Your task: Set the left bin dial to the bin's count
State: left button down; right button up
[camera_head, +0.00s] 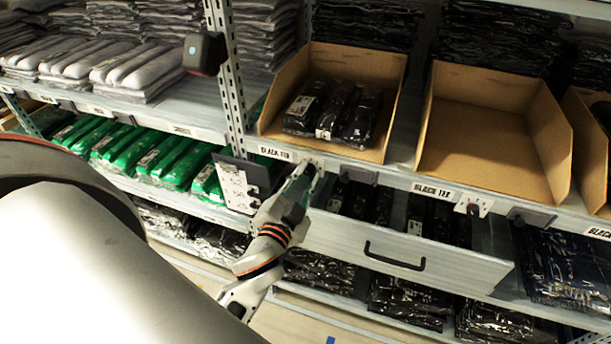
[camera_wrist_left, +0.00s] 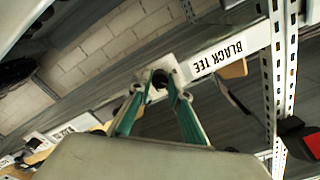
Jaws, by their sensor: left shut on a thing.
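The left cardboard bin (camera_head: 380,62) sits on the shelf above a "BLACK TEE" label and holds what looks like three dark bagged garments (camera_head: 333,110). Its dial plate (camera_head: 314,159) is on the shelf edge below it, mostly covered by my left gripper (camera_head: 308,174). In the left wrist view my left gripper (camera_wrist_left: 161,88) has its green fingers closed around the dark dial knob (camera_wrist_left: 158,79) in front of the pale dial plate (camera_wrist_left: 150,68). The dial's pointer and marks are hidden or too small to read. My right gripper is not in view.
An empty cardboard bin (camera_head: 480,150) stands to the right, with its own dial (camera_head: 473,208) below. A partly open drawer (camera_head: 400,250) with a black handle lies under the shelf edge. A rack upright (camera_head: 232,85) and a dark bracketed panel (camera_head: 238,185) are close on the left.

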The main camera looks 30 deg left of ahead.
pick_arm(q)
jog(key=shift+r, duration=0.1)
jog(key=c, duration=1.9)
grip_release()
jog(key=shift+w, duration=0.1)
notch_tip(320, 180, up, 10)
jog(key=shift+f, duration=0.1)
